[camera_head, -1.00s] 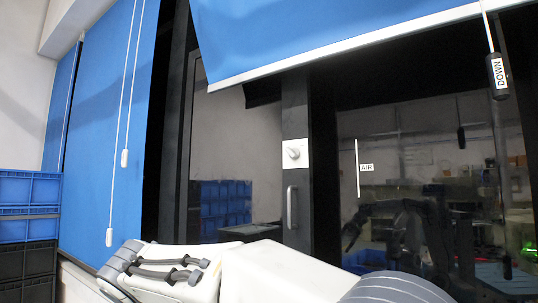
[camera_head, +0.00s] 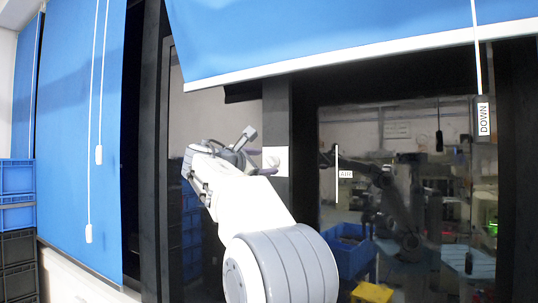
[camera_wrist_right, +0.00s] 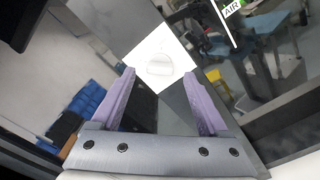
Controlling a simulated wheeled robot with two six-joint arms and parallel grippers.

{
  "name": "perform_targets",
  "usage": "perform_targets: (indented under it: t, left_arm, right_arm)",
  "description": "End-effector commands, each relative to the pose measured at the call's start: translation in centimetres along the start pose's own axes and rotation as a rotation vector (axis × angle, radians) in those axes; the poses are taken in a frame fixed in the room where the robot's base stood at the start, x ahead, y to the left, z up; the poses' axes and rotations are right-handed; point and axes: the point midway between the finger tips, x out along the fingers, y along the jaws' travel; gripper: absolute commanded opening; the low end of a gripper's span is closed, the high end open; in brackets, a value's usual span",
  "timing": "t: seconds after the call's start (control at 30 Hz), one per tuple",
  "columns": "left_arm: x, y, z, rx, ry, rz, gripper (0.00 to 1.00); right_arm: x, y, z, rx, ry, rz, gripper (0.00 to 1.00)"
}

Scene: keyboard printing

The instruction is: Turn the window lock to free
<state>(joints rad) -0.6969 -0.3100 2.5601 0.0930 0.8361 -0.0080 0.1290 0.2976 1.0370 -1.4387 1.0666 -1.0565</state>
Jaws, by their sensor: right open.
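The window lock (camera_head: 281,161) is a white square plate with a round knob on the dark window frame. My right gripper (camera_head: 257,153) is raised just left of it in the head view, and its arm covers part of the frame below. In the right wrist view, the lock's plate and pale knob (camera_wrist_right: 160,66) sit tilted beyond and between the fingertips of my right gripper (camera_wrist_right: 158,76). The two purple fingers are spread apart with nothing between them, and I see no clear contact with the knob. My left gripper is not in view.
A blue blind (camera_head: 330,35) hangs above the lock, with a cord tag marked DOWN (camera_head: 483,117) at right. Another blue blind (camera_head: 75,130) and stacked crates (camera_head: 16,210) stand at left. The dark glass reflects the room. An AIR label (camera_head: 345,174) is right of the lock.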

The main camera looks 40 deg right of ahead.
Motion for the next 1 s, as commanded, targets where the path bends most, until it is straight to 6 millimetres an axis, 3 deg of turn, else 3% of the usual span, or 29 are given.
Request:
perform_targets:
  t: [0.2, 0.57, 0.77, 0.8, 1.0]
  left_arm:
    - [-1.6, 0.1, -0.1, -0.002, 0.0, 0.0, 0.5]
    - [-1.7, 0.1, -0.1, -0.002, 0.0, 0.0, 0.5]
    - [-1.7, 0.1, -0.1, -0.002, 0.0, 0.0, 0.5]
    - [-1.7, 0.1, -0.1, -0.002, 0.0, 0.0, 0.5]
    - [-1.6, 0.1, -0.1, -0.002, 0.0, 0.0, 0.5]
  right_arm:
    - [2.7, 0.1, 0.2, 0.0, 0.0, -0.001, 0.78]
    - [3.3, 0.0, -0.1, 0.001, 0.002, 0.001, 0.78]
    - [3.2, 0.0, -0.1, 0.001, 0.002, 0.001, 0.05]
    - [3.2, 0.0, -0.1, 0.001, 0.002, 0.001, 0.0]
    - [3.2, 0.0, -0.1, 0.013, 0.002, 0.001, 0.0]
